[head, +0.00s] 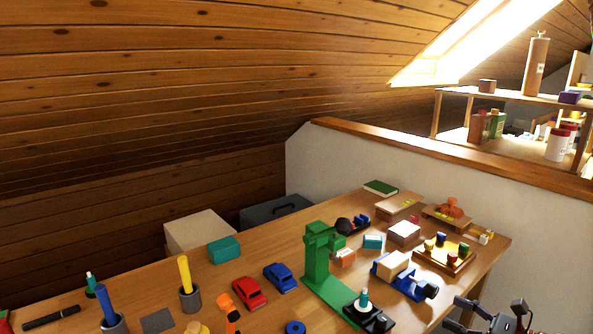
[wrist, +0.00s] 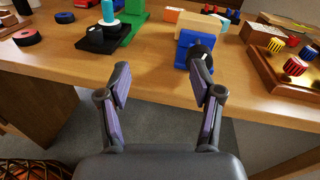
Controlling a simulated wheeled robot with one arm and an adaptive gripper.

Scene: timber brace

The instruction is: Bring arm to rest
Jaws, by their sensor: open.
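My gripper (wrist: 160,78) is open and empty in the wrist view, its two dark fingers wide apart. It is in front of the workbench (wrist: 150,82), near the bench's front edge, with grey floor showing between the fingers. In the head view my gripper (head: 492,315) shows at the bottom right, beside the bench's right edge; part of my arm is cut off by the frame. Nothing visible touches the fingers, though the right finger overlaps a blue vise-like tool (wrist: 190,52) in the wrist view.
The bench holds a green press (head: 316,262), red car (head: 249,291), blue car (head: 280,277), wooden tray with coloured pegs (head: 460,262) and several small items. A low wall (head: 400,165) and shelf (head: 515,97) stand behind. A dark basket (wrist: 30,170) sits at the wrist view's lower left.

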